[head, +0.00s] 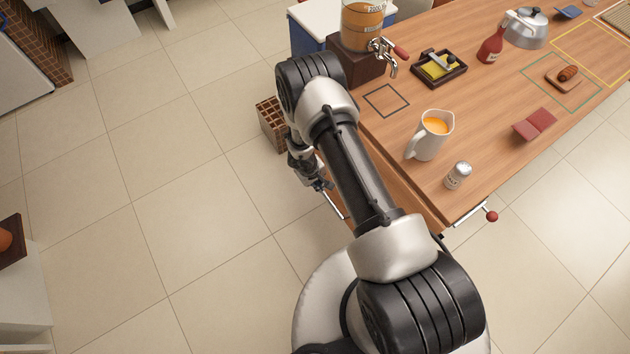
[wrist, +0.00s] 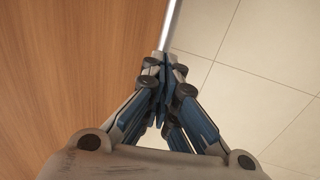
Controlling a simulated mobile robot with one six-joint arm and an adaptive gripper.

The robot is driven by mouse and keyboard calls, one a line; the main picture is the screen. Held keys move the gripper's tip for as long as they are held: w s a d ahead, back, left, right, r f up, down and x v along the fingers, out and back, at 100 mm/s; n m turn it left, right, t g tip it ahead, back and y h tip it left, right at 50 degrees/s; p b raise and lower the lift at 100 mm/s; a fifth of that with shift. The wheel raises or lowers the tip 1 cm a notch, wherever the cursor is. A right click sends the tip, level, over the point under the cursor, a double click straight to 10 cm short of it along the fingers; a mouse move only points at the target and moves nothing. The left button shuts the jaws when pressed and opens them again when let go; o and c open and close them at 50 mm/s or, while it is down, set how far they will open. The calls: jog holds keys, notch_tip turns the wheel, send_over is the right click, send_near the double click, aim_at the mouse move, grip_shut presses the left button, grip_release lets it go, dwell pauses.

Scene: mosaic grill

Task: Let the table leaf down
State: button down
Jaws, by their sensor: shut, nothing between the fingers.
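The wooden table (head: 480,150) fills the right of the head view. Along its left side, partly behind my arm, a wooden panel (head: 401,197) shows below the tabletop edge; I take it for the leaf, but its exact angle is unclear. My gripper (head: 322,185) is low beside this side, left of the panel. In the wrist view my gripper (wrist: 164,62) is shut, with a wooden surface (wrist: 60,70) on its left. A thin metal rod (wrist: 171,25) extends beyond the fingertips, and a similar rod (head: 334,206) shows beside the gripper in the head view. Contact cannot be told.
A metal bar with a red knob (head: 491,216) sticks out at the table's near corner. A pitcher (head: 430,138), shaker (head: 458,175) and drink dispenser (head: 361,30) stand on the tabletop. A brown crate (head: 272,122) is on the floor.

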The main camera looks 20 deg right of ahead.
jog(key=shift+d+f, duration=0.1)
jog(key=shift+f, duration=0.45)
